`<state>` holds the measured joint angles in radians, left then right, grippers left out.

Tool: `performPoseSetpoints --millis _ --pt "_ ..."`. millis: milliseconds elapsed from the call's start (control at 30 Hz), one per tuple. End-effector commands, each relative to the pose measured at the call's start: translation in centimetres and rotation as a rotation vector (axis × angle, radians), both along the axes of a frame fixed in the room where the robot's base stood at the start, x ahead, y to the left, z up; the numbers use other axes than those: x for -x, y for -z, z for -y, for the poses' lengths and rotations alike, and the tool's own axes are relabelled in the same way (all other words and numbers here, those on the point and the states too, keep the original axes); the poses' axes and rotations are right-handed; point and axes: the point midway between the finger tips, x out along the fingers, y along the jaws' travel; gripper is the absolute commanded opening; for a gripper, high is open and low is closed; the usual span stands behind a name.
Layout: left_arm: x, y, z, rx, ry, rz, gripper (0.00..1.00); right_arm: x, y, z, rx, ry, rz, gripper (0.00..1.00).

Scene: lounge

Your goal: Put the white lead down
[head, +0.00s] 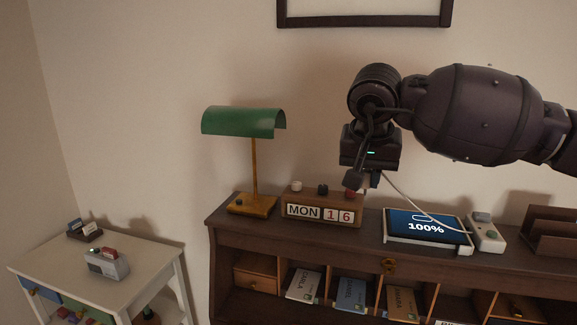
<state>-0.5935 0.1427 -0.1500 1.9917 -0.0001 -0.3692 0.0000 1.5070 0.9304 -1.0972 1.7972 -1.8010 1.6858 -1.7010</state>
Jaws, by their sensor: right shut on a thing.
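The white lead (408,201) runs from my right gripper (363,181) down to the right, across the tablet (412,240), towards a small white device (487,236). My right gripper points down and is shut on the lead's end, above the desk top, close to the right end of the calendar block (321,222). The held end is mostly hidden by the fingers. My left gripper is out of view.
A green-shaded lamp (243,121) stands left of the calendar. A brown rack (552,232) stands at the far right. Below the top are pigeonholes with booklets (350,294). A white side table (133,265) is at lower left.

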Motion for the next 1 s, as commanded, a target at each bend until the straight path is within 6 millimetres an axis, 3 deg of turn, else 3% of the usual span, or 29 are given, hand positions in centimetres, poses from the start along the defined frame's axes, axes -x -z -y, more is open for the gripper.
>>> performPoseSetpoints --millis 267,600,800,1000 --pt "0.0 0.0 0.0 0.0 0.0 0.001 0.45 1.8 8.4 0.9 0.001 -0.245 -0.008 0.0" --pt "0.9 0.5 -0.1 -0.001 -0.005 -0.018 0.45 7.2 19.3 3.7 0.0 -0.345 -0.009 0.0" --pt "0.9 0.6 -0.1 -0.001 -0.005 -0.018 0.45 9.9 23.6 5.6 -0.001 -0.32 -0.006 0.0" --pt "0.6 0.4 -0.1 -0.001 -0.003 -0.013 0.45 11.2 25.8 6.6 -0.001 -0.299 -0.002 0.0"
